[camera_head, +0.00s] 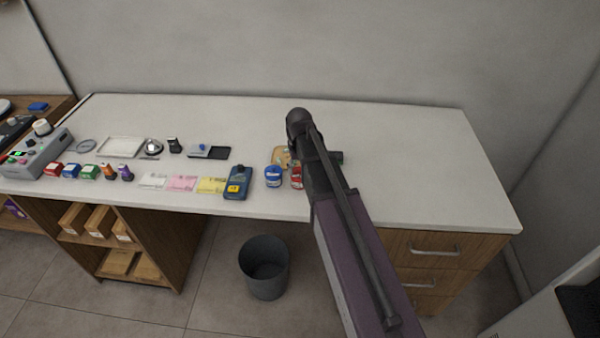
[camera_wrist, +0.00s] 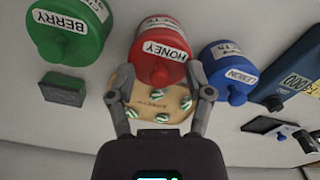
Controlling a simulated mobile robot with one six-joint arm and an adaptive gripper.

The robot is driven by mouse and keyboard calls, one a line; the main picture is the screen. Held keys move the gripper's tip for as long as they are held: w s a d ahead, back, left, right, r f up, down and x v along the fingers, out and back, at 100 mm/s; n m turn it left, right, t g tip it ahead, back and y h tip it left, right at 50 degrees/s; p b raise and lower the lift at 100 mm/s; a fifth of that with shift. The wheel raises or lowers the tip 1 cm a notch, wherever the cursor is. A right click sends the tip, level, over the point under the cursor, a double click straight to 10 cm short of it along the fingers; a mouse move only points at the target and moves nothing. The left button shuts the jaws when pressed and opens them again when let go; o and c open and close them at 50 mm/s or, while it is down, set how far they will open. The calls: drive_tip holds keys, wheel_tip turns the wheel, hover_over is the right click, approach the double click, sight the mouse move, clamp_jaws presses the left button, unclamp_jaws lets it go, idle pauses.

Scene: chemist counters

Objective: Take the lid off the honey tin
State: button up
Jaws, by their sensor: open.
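The honey tin (camera_wrist: 157,45) is red with a white HONEY label and a knobbed red lid (camera_wrist: 160,76). It shows at the top centre of the wrist view. My gripper (camera_wrist: 162,72) is open, one finger to each side of the lid; I cannot tell whether either touches it. In the head view a red tin (camera_head: 296,180) is partly hidden by my arm, which also hides my gripper's fingers.
A green BERRY tin (camera_wrist: 68,28) and a blue LEMON tin (camera_wrist: 229,70) flank the honey tin. A blue handheld device (camera_head: 238,183) stands near the blue tin. The counter's right side (camera_head: 430,160) is clear.

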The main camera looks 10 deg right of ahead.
sight(299, 168)
clamp_jaws()
drive_tip(key=shift+r, duration=0.1)
idle(0.4)
wheel_tip(299, 168, up, 3)
drive_tip(key=p, duration=0.3)
drive_tip(key=s+a+r+p, duration=0.1)
drive_tip(key=s+p, duration=0.1)
drive_tip(key=s, duration=1.4)
drive_tip(key=shift+r, duration=0.4)
